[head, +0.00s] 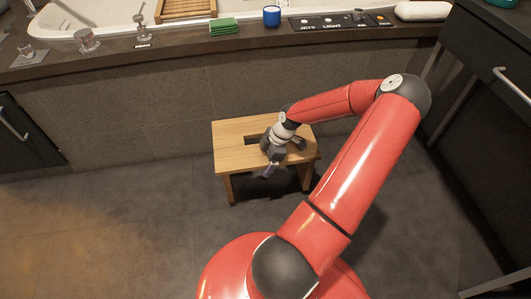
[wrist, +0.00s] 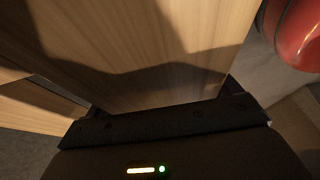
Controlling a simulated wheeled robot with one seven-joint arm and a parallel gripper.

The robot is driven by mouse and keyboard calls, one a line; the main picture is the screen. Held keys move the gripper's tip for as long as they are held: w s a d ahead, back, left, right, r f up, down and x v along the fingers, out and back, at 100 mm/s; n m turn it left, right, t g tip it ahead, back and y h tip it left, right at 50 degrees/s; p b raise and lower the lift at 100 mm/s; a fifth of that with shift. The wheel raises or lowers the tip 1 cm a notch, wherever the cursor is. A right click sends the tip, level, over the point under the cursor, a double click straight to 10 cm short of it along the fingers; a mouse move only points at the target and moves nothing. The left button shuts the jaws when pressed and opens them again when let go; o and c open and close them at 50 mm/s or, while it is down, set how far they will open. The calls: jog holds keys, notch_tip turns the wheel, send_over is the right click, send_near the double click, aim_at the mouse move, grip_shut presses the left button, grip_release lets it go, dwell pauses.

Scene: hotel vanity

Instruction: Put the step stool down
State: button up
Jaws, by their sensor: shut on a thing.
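The step stool (head: 236,158) is light wood with a slot in its top, and stands close in front of the dark tub panel in the head view. It looks upright; I cannot tell whether its legs touch the floor. My gripper (head: 268,168) is at the stool's front edge, near the middle, shut on it. In the wrist view the stool's wood (wrist: 150,50) fills most of the picture, right up against my gripper (wrist: 165,115). The fingertips are mostly hidden there.
The tub panel (head: 120,120) runs behind the stool. The tub ledge (head: 180,52) above carries a green cloth (head: 223,26), a blue cup (head: 271,16) and a control panel (head: 340,22). Dark cabinets stand at left (head: 25,135) and right (head: 490,110). The floor (head: 120,220) at front left is clear.

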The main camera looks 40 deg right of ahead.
notch_tip(320, 180, down, 4)
jog(key=shift+f+b, duration=0.15)
jog(key=shift+b, duration=0.35)
jog(key=o, duration=1.8)
jog(key=shift+f, duration=0.1)
